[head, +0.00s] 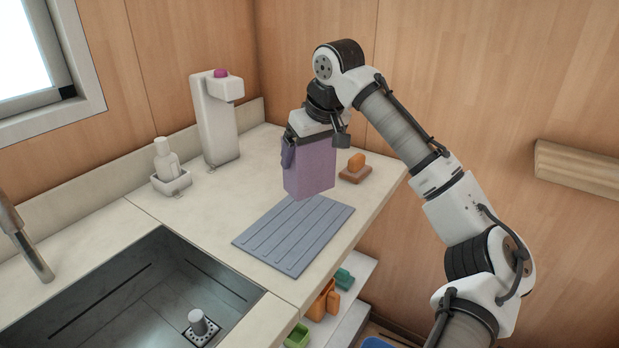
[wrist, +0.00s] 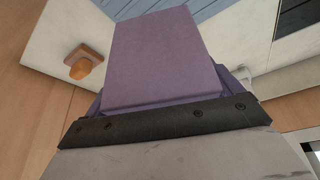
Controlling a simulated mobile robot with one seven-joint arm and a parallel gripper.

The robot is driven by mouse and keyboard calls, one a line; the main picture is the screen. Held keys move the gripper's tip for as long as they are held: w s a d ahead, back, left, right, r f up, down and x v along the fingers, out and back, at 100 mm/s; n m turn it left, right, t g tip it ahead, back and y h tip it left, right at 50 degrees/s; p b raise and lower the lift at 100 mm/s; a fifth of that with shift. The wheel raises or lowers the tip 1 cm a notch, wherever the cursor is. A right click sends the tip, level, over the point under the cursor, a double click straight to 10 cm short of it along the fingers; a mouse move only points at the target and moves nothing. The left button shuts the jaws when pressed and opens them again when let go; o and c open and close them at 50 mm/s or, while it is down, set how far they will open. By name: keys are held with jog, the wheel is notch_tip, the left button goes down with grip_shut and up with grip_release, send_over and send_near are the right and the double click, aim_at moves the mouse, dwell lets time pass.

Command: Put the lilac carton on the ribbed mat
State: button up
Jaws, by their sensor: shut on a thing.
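The lilac carton (head: 311,170) is a tall box held upright in my gripper (head: 307,140), which is shut on its upper part. In the head view it hangs over the back part of the ribbed mat (head: 296,236). It looks a little above the mat, though I cannot tell the exact gap. The mat is flat, grey-blue and ribbed, and its front part is bare. In the wrist view the carton (wrist: 165,60) fills the middle, with a strip of the mat (wrist: 205,8) beyond it.
An orange block on a brown dish (head: 355,173) stands right of the carton. A white dispenser (head: 215,125) and a white bottle in a holder (head: 168,165) stand to the left. The sink (head: 130,295) lies at front left. A shelf with several small items is below the counter's right edge.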

aim_at(310, 177)
jog(key=shift+f, duration=3.25)
jog(key=shift+f, duration=0.2)
jog(key=o, duration=0.9)
jog(key=shift+c, duration=0.2)
jog(key=shift+r, duration=0.1)
jog(key=v, duration=1.2)
